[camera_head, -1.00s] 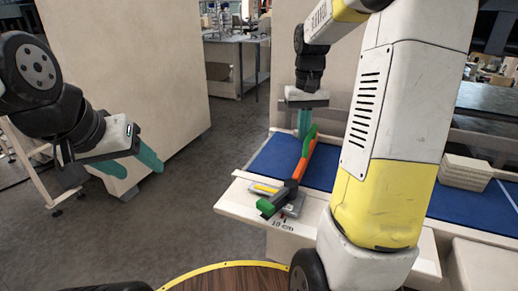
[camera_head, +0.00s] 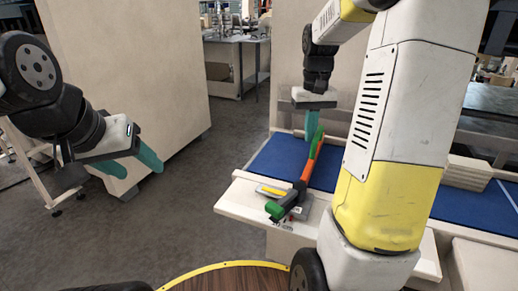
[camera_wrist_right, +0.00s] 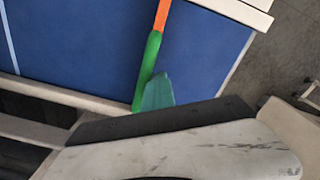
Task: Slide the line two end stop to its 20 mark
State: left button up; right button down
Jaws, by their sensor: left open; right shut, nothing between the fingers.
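My right gripper (camera_head: 312,122) is shut and empty, at the left side of the bar's far green end. In the right wrist view its fingers (camera_wrist_right: 158,91) appear against the green end (camera_wrist_right: 147,70). My left gripper (camera_head: 130,164) is open and empty, far to the left.
The blue bed (camera_head: 275,160) runs right behind my right arm, which hides part of it and the ledge (camera_head: 240,201). A stack of pale boards (camera_head: 466,171) lies on the bed's right. A large beige panel (camera_head: 130,70) stands behind my left gripper. The floor between is clear.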

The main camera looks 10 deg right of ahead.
jog(key=shift+s+d, duration=0.8)
jog(key=shift+d, duration=0.4)
jog(key=shift+s+d, duration=0.8)
jog(key=shift+d, duration=0.35)
jog(key=shift+s+d, duration=0.8)
jog(key=shift+d, duration=0.4)
dwell(0.8)
jog(key=shift+a, duration=0.1)
jog(key=shift+w+a, duration=0.55)
jog(key=shift+a, duration=0.2)
notch_tip(320, 180, up, 9)
dwell(0.8)
